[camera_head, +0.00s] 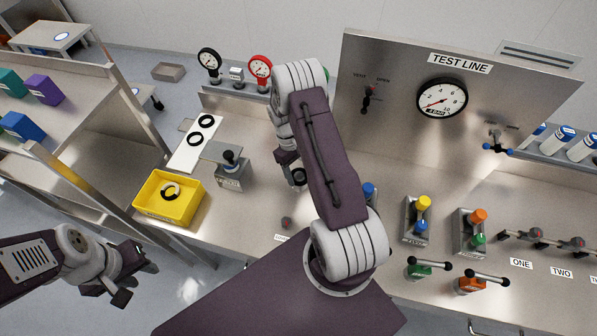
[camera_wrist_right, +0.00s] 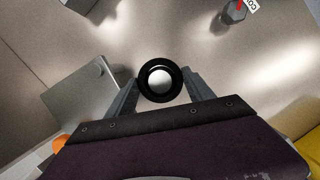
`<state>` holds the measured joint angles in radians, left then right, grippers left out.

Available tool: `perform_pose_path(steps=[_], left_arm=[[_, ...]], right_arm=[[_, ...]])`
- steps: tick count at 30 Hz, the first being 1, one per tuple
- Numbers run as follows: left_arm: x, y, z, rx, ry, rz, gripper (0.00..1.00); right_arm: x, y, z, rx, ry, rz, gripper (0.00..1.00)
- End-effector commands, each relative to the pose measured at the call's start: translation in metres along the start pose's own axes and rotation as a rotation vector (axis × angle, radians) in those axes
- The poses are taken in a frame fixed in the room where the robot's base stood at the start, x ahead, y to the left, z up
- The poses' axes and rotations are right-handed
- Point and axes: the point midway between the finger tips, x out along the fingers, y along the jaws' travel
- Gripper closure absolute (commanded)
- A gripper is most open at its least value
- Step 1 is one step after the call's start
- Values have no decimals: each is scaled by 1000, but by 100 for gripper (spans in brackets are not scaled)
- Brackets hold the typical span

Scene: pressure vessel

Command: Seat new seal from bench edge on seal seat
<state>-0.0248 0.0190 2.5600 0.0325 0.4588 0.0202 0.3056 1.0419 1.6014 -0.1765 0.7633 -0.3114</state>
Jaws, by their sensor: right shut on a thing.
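A black ring-shaped seal (camera_wrist_right: 145,84) is between the two fingers of my right gripper (camera_wrist_right: 160,88) in the wrist view. A bright round patch shows through its middle; I cannot tell whether this is a part or the bench. In the head view the same dark ring (camera_head: 298,176) shows beside my right gripper (camera_head: 291,166), over the bench behind the arm. I cannot tell which part is the seal seat; my right arm hides part of the bench. My left gripper (camera_head: 118,287) is empty at the lower left, away from the bench top; its finger gap is unclear.
Two black rings (camera_head: 195,139) lie on a white mat (camera_head: 183,158). A yellow tray (camera_head: 147,207) holds a ring with a pale part. A metal block with a plate and black knob (camera_head: 230,156) stands beside them. The test panel (camera_head: 392,130) rises behind; valves stand at right.

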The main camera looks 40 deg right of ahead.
Motion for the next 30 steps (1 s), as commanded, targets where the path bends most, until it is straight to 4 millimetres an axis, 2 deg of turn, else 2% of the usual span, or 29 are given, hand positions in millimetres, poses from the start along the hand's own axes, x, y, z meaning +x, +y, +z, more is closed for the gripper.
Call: perform_pose_path(steps=[2,3,5,23,26,30], left_arm=[[2,0,0,0,0,0,64],[1,0,0,0,0,0,64],[1,0,0,0,0,0,64],[3,0,0,0,0,0,64],[10,0,1,0,0,0,64],[21,0,2,0,0,0,64]], right_arm=[[3,0,-1,0,0,0,85],[2,0,0,0,0,0,28],[2,0,0,0,0,0,14],[-1,1,-1,1,2,2,14],[-13,2,-3,0,6,5,14],[-45,1,-4,0,10,7,14]])
